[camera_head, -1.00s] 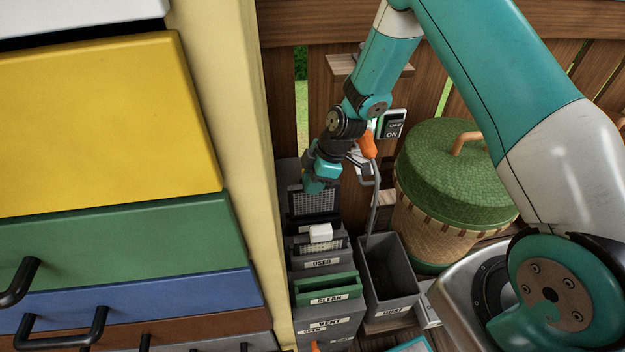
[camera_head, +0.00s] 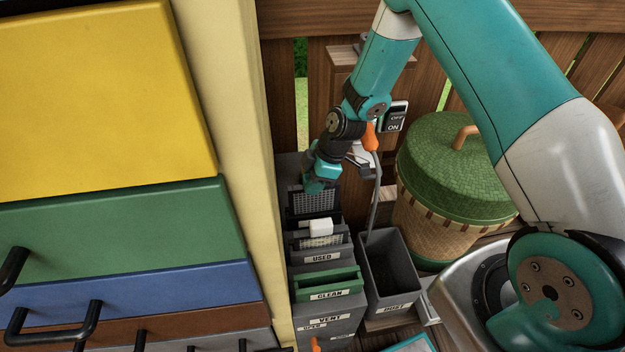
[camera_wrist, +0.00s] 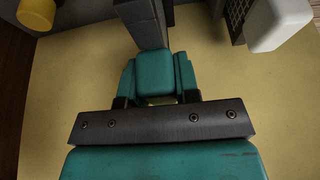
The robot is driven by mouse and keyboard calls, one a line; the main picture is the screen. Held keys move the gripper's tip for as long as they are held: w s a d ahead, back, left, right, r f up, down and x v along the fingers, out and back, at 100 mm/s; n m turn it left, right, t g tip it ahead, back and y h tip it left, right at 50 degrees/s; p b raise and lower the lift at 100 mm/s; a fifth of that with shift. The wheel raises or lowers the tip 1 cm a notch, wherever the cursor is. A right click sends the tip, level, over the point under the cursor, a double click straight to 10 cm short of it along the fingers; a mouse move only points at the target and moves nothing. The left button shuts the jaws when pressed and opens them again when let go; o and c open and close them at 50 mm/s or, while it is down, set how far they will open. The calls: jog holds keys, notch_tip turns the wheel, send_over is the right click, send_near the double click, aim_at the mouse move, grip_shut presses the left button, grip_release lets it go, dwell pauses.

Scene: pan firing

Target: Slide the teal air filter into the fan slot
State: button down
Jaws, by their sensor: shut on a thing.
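My gripper (camera_head: 318,182) is low above the dark fan housing (camera_head: 293,165) beside the yellow cabinet side. In the wrist view my gripper (camera_wrist: 156,82) is shut on the teal tab (camera_wrist: 153,68) of the air filter.
In front stand a USED holder (camera_head: 320,258) with a white-tabbed mesh filter (camera_head: 321,227), a green-rimmed CLEAN holder (camera_head: 328,294) and a VENT box (camera_head: 330,320). A dust bin (camera_head: 388,285) and a lidded basket (camera_head: 455,165) stand to the right. An OFF/ON switch (camera_head: 394,116) is behind.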

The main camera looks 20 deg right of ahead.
jog(key=shift+f+b, duration=0.6)
jog(key=shift+f, duration=0.3)
jog(key=shift+r, duration=0.15)
jog(key=shift+r+p, duration=1.7)
jog(key=shift+r, duration=0.5)
jog(key=shift+f+b, duration=1.8)
jog(key=shift+f, duration=0.6)
jog(key=shift+r, duration=0.15)
jog(key=shift+r+p, duration=1.75)
jog(key=shift+r, duration=0.5)
